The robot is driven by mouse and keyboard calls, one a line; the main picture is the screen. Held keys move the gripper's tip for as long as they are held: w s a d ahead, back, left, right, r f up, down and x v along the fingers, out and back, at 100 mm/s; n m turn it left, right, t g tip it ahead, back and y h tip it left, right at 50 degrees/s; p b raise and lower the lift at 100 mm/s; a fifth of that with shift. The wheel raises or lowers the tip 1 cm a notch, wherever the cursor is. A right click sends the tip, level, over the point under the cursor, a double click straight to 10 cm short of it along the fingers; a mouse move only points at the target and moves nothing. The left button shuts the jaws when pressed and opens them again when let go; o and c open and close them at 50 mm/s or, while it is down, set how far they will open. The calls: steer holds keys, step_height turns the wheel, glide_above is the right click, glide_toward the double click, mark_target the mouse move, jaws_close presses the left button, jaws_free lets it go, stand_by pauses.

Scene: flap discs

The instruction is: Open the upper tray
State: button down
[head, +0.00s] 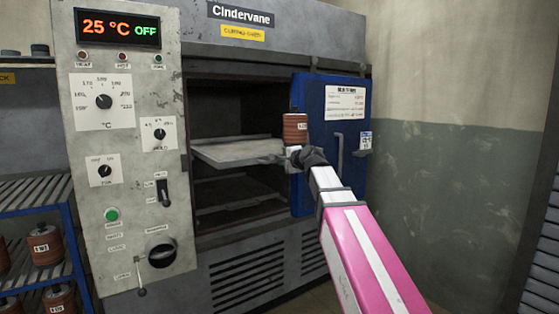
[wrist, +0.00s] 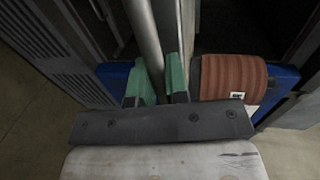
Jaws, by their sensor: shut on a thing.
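The upper tray (head: 235,152) is a grey sheet at the upper level of the oven chamber and juts out of the opening toward the right. My gripper (head: 293,153) is at its outer end. In the wrist view my gripper's green fingers (wrist: 158,78) are shut on a grey bar (wrist: 145,32), which looks like the tray's front bar or handle. A reddish-brown stack of flap discs (head: 295,127) shows just above my gripper in the head view. The stack also shows beside the fingers in the wrist view (wrist: 230,77). What it rests on is hidden.
The blue oven door (head: 350,100) stands open on the right, close behind my gripper. A lower tray (head: 240,190) is inside the chamber. The control panel (head: 125,130) stands left of the opening. A blue rack (head: 35,200) with more discs is at far left.

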steer(key=shift+f+v, duration=0.1)
steer(key=shift+v, duration=0.5)
steer(key=shift+f+v, duration=0.15)
steer(key=shift+v, duration=0.45)
steer(key=c, duration=1.1)
jaws_free()
steer(key=shift+c, duration=0.2)
steer(key=v, duration=1)
steer(key=shift+s+d, duration=0.25)
steer(key=shift+s, duration=0.05)
